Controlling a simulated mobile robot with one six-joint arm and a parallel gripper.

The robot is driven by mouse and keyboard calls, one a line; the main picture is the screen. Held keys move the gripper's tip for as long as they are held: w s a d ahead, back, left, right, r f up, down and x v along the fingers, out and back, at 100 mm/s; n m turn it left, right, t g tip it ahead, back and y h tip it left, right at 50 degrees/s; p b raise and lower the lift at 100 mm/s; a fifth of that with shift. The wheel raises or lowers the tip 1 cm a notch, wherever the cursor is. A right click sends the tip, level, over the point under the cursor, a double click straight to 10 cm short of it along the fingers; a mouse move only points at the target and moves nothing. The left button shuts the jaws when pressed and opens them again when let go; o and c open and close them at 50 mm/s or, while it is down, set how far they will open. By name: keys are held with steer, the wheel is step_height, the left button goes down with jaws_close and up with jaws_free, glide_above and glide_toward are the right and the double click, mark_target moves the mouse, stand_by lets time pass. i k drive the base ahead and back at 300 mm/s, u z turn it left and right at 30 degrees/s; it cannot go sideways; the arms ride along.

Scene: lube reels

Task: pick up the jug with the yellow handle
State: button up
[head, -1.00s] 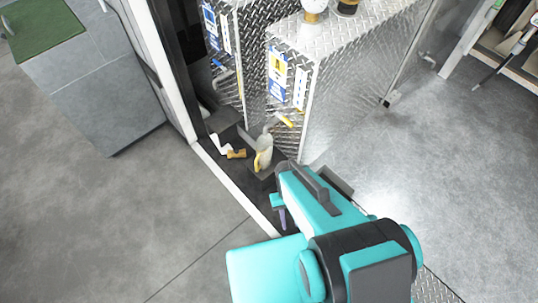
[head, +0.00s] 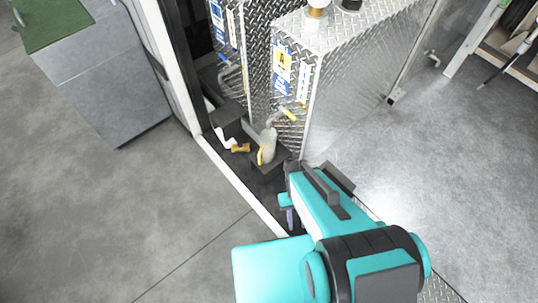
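A pale, translucent jug with a yellow handle (head: 267,146) stands upright on a dark block under a tap on the diamond-plate cabinet. Its yellow handle is on its left side. My gripper (head: 287,210) shows only in part, to the lower right of the jug and apart from it. My teal arm covers much of it, so I cannot see whether its fingers are open or shut.
A tap with a yellow lever (head: 289,114) hangs just above the jug. The diamond-plate cabinet (head: 345,75) stands behind. A white sill (head: 240,186) edges the bay; grey floor lies free at left.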

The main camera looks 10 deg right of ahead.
mark_target(267, 138)
steer(key=z, duration=0.1)
steer(key=k, duration=0.9)
steer(key=u, duration=0.7)
